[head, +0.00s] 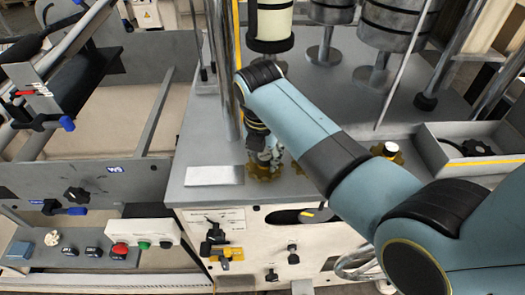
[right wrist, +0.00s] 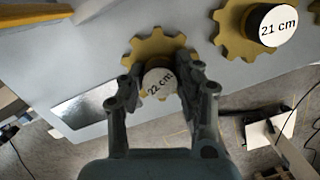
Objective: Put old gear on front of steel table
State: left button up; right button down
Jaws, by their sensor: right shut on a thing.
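A yellow-brown gear with a dark hub and a white cap marked "22 cm" (right wrist: 153,50) is between the fingers of my right gripper (right wrist: 160,88) in the right wrist view. In the head view this gear (head: 262,172) is at the front part of the grey steel table (head: 205,120), partly hidden by my right gripper (head: 266,152). Whether it touches the table top is hard to tell. A second similar gear marked "21 cm" (right wrist: 249,30) stands apart; it shows in the head view (head: 388,153) to the right of my arm. My left gripper is not in view.
A shiny metal plate (head: 214,175) lies on the table left of the held gear. A grey open tray (head: 470,158) with a dark part is at the right. Posts and rollers (head: 270,25) stand behind. A control panel (head: 240,240) is below the front edge.

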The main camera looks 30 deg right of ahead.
aim_at(262, 171)
jog(key=shift+s+d+r, duration=0.1)
jog(key=shift+s, duration=0.05)
jog(key=c, duration=1.3)
grip_release()
jog(key=shift+f, duration=0.2)
jog(key=shift+o, duration=1.9)
jog(key=shift+r, duration=0.4)
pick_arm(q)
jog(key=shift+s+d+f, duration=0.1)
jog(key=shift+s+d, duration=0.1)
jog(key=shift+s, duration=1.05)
pick_arm(e)
notch_tip(262, 171, up, 11)
jog(key=s+a, duration=0.1)
jog(key=shift+a+r, duration=0.15)
jog(key=shift+a, duration=0.05)
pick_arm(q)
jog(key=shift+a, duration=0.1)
pick_arm(e)
jog(key=shift+a, duration=0.1)
